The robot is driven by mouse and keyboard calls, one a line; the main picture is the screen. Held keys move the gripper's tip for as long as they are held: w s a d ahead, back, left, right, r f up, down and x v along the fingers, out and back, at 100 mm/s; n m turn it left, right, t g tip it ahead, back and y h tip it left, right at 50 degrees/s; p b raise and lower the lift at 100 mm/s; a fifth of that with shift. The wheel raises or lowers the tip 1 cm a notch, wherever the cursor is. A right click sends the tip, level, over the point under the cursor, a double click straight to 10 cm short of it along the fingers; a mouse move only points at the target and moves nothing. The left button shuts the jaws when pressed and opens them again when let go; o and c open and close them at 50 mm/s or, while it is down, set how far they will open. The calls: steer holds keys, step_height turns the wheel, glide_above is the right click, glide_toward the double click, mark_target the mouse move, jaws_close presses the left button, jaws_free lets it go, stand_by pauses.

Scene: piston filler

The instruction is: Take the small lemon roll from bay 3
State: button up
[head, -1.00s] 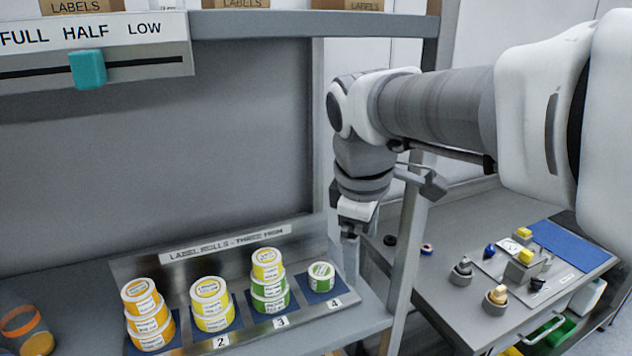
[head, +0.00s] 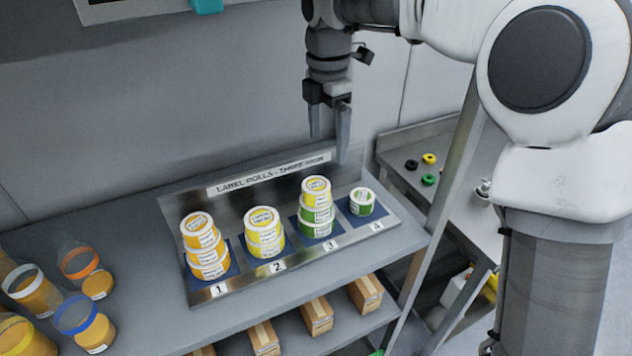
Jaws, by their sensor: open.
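Bay 3 (head: 332,245) of the label-roll rack holds a stack: a small yellow lemon roll (head: 316,186) on top, with green-banded rolls (head: 317,215) under it. My gripper (head: 329,150) is open and empty, pointing down. In the picture its fingertips are just above the lemon roll; they look apart from it, though the exact depth is hard to tell. Bay 2 holds a stack of yellow rolls (head: 264,232). Bay 1 holds a stack of orange-yellow rolls (head: 205,246). Bay 4 holds a single green roll (head: 362,201).
The rack's back plate (head: 235,200) rises behind the rolls. Jars with orange contents (head: 98,285) stand at the left of the shelf. Cardboard boxes (head: 316,316) sit on the shelf below. A slanted grey post (head: 455,175) and a side table (head: 440,150) are at the right.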

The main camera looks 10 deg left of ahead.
steer(key=w+a, duration=0.1)
glide_above(317, 184)
steer(key=shift+n, duration=0.4)
steer(key=f, duration=0.4)
steer(key=d+f, duration=0.1)
steer(key=f, duration=0.2)
steer(key=shift+w, duration=0.4)
steer(key=f, duration=0.3)
steer(key=s+a+f, duration=0.1)
steer(key=shift+f, duration=0.35)
steer(key=shift+w+f, duration=0.1)
steer(key=shift+f, duration=0.3)
steer(key=c, duration=1.4)
